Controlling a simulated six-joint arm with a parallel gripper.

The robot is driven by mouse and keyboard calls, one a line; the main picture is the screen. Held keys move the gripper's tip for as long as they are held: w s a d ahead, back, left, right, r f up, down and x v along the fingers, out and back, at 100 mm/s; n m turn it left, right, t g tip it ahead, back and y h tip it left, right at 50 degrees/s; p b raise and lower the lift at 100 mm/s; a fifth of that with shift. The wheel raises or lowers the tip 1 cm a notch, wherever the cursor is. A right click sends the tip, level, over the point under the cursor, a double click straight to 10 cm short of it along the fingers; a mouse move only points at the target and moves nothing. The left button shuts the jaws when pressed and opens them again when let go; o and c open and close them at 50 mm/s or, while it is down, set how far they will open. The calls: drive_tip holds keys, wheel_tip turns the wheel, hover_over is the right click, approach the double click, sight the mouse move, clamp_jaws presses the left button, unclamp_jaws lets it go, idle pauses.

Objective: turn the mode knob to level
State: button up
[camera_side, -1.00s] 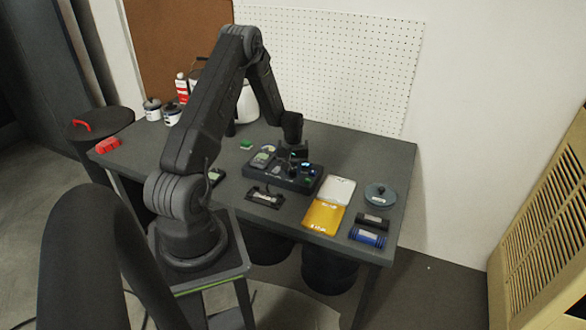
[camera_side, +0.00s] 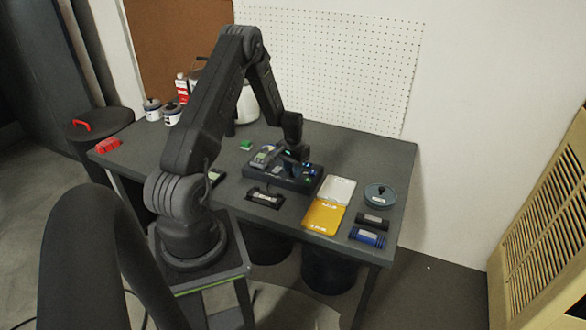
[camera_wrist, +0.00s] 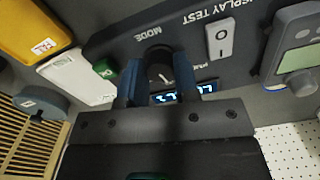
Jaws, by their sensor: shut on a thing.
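The dark round mode knob (camera_wrist: 155,57) sits on the dark console (camera_wrist: 118,38) under the printed word MODE in the wrist view. A pale pointer line shows on its face. My gripper (camera_wrist: 156,82) has its two blue-grey fingers on either side of the knob and is shut on it. A small lit display (camera_wrist: 180,94) with pale blue characters lies just below the knob; a finger partly covers it and I cannot read it surely. In the side view my gripper (camera_side: 294,158) is down at the console (camera_side: 270,180) and hides the knob.
A white rocker switch (camera_wrist: 221,38) marked DISPLAY TEST and a green button (camera_wrist: 104,69) flank the knob. A handheld meter (camera_wrist: 296,45) lies at right. Yellow (camera_side: 323,217) and white (camera_side: 337,189) pads lie right of the console in the side view.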

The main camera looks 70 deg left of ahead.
drive_tip(key=shift+m, duration=1.1)
drive_tip(key=o, duration=0.9)
wheel_tip(320, 180, up, 14)
drive_tip(key=shift+f, duration=0.1)
